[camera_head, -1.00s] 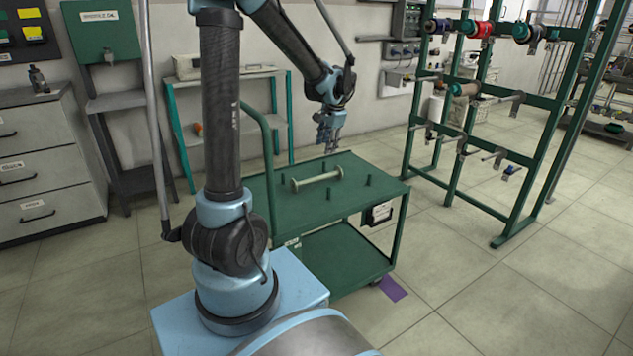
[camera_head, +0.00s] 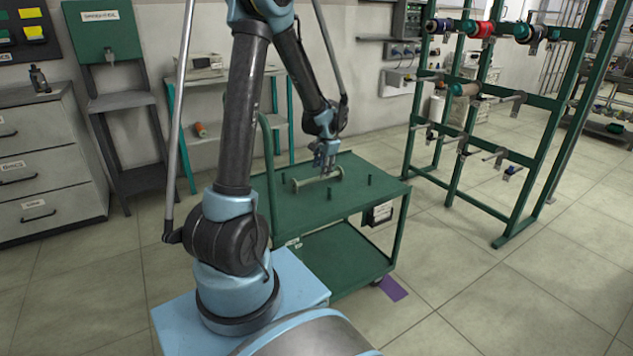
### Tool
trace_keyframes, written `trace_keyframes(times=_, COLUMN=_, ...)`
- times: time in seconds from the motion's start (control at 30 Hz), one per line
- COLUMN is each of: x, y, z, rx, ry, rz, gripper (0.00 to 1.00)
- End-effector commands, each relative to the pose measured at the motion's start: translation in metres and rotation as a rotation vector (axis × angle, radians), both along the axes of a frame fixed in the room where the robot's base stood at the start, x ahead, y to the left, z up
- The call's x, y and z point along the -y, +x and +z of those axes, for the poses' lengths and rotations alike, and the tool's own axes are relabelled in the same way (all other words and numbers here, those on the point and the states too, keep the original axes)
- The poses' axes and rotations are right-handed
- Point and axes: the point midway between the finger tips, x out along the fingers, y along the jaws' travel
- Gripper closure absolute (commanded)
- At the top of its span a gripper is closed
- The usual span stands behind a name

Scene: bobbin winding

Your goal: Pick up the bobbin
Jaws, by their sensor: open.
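The bobbin (camera_head: 309,182) is a pale, thin spool with a small flange at each end. It lies on its side on the green top of the cart (camera_head: 357,203), between short upright pegs. My gripper (camera_head: 327,170) is open and points down at the bobbin's right half. Its fingertips look close to the bobbin or around it; whether they touch it cannot be told from this view. The gripper covers part of the bobbin's far side.
Several green pegs (camera_head: 369,180) stand up from the cart top. A green rack (camera_head: 461,110) with coloured spools stands to the right. Grey drawers (camera_head: 40,170) stand at the left. A purple patch (camera_head: 392,289) lies on the clear floor near the cart.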

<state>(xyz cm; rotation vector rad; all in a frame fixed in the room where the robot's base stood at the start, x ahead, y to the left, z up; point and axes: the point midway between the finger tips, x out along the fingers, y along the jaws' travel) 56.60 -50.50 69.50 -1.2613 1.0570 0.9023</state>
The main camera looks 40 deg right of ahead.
Motion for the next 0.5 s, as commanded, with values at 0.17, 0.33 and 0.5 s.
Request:
trace_keyframes(times=0.17, x=0.001, y=0.004, z=-0.013, rx=0.0, ry=0.0, rz=0.001, gripper=0.59)
trace_keyframes(times=0.33, x=0.002, y=0.011, z=-0.033, rx=0.0, ry=0.0, rz=0.001, gripper=0.59)
trace_keyframes(times=0.5, x=0.003, y=0.015, z=-0.046, rx=0.0, ry=0.0, rz=0.0, gripper=0.59)
